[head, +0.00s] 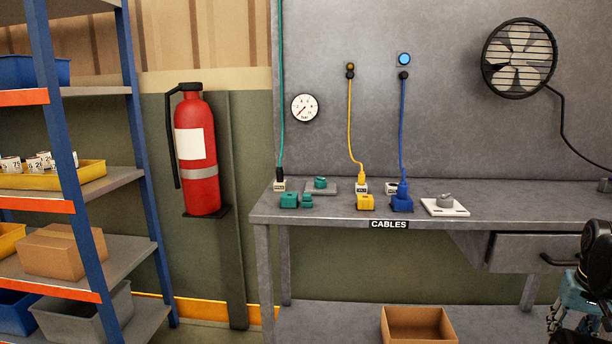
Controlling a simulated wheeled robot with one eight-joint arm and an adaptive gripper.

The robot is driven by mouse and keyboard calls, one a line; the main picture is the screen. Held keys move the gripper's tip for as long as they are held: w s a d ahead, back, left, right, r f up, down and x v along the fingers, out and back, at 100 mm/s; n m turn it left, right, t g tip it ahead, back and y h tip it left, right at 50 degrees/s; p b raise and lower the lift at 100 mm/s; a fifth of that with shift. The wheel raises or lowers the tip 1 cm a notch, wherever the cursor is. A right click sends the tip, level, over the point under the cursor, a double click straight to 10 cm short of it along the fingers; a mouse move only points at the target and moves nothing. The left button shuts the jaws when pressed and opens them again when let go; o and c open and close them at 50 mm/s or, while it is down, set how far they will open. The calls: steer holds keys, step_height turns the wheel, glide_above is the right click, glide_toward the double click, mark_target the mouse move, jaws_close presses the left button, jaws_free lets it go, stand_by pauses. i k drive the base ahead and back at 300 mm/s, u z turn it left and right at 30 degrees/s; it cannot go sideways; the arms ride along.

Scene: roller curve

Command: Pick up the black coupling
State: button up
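No separate black coupling can be made out with certainty. A small black connector (280,173) is on the lower end of the teal cable, just above a small white label on the bench. Black fittings also show at the upper ends of the yellow cable (350,72) and the blue cable (403,76). Part of my arm, black and teal, shows at the lower right edge, with dark parts of my gripper (556,320) low beside it. It is far right of the cables, and its fingers are too unclear to tell open from shut.
The grey workbench (330,209) carries teal, yellow and blue blocks and a white plate with a grey knob (445,205). A drawer (545,250) is below right. A fan (519,58) hangs above. Shelving and a fire extinguisher (197,150) stand left. The bench's right part is mostly clear.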

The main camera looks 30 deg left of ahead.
mark_target(279, 171)
steer(key=k, duration=0.95)
steer(key=u, duration=1.55)
steer(key=i, duration=1)
steer(key=z, duration=0.05)
